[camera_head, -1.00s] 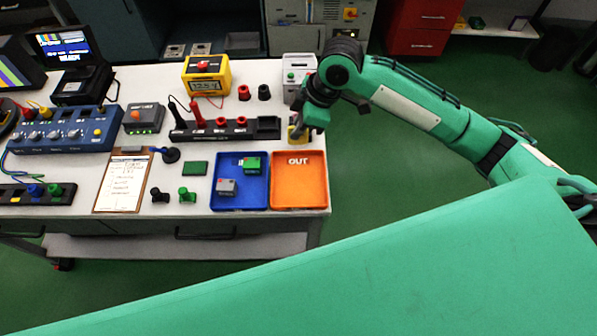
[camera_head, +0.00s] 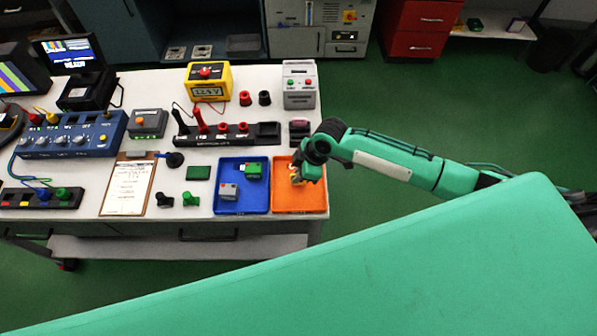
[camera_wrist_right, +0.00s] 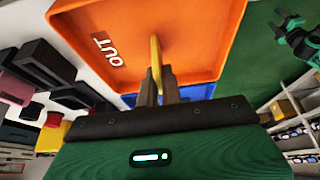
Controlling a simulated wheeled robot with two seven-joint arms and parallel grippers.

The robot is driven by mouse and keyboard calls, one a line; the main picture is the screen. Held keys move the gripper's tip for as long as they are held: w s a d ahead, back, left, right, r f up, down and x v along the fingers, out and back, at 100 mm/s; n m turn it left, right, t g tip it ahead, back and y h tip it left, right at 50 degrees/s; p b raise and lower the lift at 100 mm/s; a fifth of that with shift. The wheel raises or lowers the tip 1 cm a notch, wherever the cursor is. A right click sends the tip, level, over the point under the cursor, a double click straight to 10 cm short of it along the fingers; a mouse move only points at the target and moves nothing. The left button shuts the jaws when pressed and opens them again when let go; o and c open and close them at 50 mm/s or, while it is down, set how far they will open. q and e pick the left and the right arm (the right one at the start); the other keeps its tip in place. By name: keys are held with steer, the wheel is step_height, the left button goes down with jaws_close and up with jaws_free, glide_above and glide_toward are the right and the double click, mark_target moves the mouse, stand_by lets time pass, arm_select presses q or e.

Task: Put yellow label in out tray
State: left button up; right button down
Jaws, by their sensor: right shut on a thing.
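The yellow label (camera_wrist_right: 155,55) shows edge-on in the right wrist view, between the fingertips of my right gripper (camera_wrist_right: 160,85). In the head view my right gripper (camera_head: 297,178) is over the orange out tray (camera_head: 312,205), and a bit of yellow shows at its fingers. The right gripper is shut on the label. The out tray (camera_wrist_right: 190,15) also fills the upper middle of the right wrist view, with its white OUT lettering in sight. I cannot tell whether the label touches the tray floor.
A blue tray (camera_head: 241,209) holding a grey block (camera_head: 229,191) and a green block (camera_head: 254,170) stands just left of the out tray. The floor to the right is clear.

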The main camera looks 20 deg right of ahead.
steer(key=shift+f, duration=0.25)
steer(key=c, duration=1.6)
jaws_free()
steer(key=shift+r, duration=0.1)
steer(key=shift+r, duration=0.15)
steer(key=b+v, duration=0.2)
steer(key=v, duration=1)
steer(key=shift+b, duration=0.3)
